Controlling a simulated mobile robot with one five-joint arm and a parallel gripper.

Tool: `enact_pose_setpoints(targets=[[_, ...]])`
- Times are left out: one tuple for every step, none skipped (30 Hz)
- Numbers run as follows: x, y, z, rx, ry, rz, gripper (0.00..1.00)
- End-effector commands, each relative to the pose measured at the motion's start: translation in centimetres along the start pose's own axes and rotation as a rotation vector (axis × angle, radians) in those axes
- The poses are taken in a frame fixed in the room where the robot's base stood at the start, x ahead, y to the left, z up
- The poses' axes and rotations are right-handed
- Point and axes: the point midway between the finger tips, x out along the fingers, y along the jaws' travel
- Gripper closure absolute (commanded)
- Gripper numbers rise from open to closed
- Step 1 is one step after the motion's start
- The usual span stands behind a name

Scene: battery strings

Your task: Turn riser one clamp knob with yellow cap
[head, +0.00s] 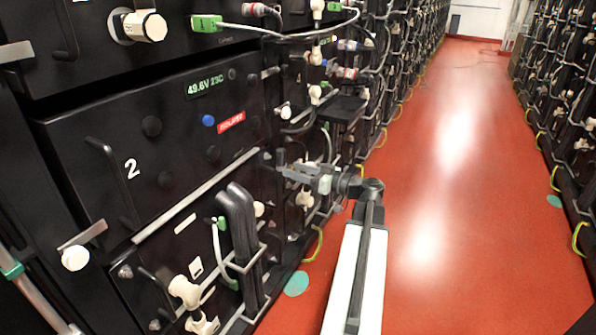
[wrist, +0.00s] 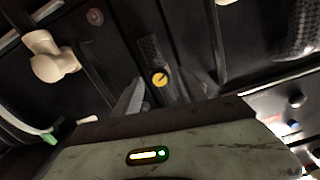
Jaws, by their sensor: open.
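The knob's yellow cap (wrist: 160,79) shows near the middle of the wrist view as a small round disc with a dark mark on it. It sits on a dark textured strip against the black cabinet face. My gripper (wrist: 168,92) is open, with one grey finger on each side of the cap in the picture. I cannot tell how far the fingertips are from it, and no contact shows. In the head view my gripper (head: 281,166) reaches left to the rack front. The yellow cap cannot be made out there.
A cabinet marked 2 (head: 131,168) has a lit display (head: 206,86) and a blue button (head: 208,120). A white knob (wrist: 52,57) stands left in the wrist view. Thick black cables (head: 240,225) loop out below the cabinet. The red aisle floor (head: 470,190) is clear on the right.

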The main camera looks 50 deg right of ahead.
Motion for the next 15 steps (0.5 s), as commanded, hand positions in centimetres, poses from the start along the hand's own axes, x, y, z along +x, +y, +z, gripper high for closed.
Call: enact_pose_setpoints(targets=[[0.13,0.01,0.0,0.0,0.0,0.0,0.51],[0.15,0.01,0.0,0.0,0.0,0.0,0.51],[0.14,0.01,0.0,0.0,0.0,0.0,0.51],[0.13,0.02,0.0,0.0,0.0,0.001,0.51],[0.11,0.02,0.0,0.0,0.0,0.001,0.51],[0.1,0.03,0.0,0.0,0.0,0.001,0.51],[0.09,0.03,0.0,0.0,0.0,0.001,0.51],[0.09,0.03,0.0,0.0,0.0,0.001,0.6],[0.08,0.04,-0.01,0.0,0.0,0.001,0.71],[0.07,0.04,-0.01,0.0,0.0,0.001,0.79],[0.07,0.04,-0.01,0.0,0.0,0.001,0.88],[0.06,0.04,-0.01,0.0,0.0,0.001,0.99],[0.05,0.05,-0.01,0.0,0.0,0.001,1.0],[0.04,0.05,-0.01,0.0,0.0,0.001,1.0],[-0.35,0.51,-0.08,0.0,0.001,0.008,1.0]])
